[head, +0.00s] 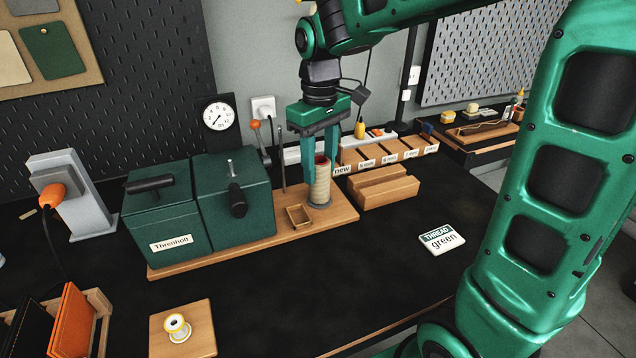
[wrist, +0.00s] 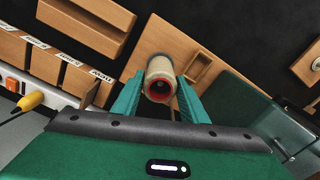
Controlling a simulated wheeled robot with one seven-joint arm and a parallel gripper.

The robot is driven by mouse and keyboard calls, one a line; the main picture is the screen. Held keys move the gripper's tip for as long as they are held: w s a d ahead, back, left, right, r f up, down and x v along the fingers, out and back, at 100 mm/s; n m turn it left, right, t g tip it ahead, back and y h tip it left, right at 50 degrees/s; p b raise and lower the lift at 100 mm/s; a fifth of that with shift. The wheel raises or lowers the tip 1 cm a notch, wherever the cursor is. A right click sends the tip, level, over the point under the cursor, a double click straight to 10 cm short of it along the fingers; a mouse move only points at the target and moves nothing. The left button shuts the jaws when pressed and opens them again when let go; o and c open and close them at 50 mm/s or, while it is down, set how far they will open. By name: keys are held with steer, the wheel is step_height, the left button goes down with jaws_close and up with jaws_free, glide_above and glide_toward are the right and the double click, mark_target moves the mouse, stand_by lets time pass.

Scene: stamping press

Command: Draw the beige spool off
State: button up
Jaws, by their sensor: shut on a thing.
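The beige spool (head: 319,183) stands upright at the right end of the wooden base board of the green machine. A dark grey round foot shows under it. In the wrist view the spool (wrist: 160,66) is seen from above, with a red ring around its dark open top. My gripper (head: 319,172) comes down from above, with one green finger on each side of the spool. In the wrist view my gripper (wrist: 159,95) is shut on the spool near its top. I cannot tell whether the spool is raised from its foot.
The green machine (head: 235,200) stands left of the spool, with a small wooden tray (head: 299,217) between. A wooden block (head: 385,187) and a labelled rack (head: 390,150) stand right and behind.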

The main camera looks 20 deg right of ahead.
steer(key=shift+r, duration=0.25)
step_height(320, 180, up, 14)
stand_by(1.6)
stand_by(0.4)
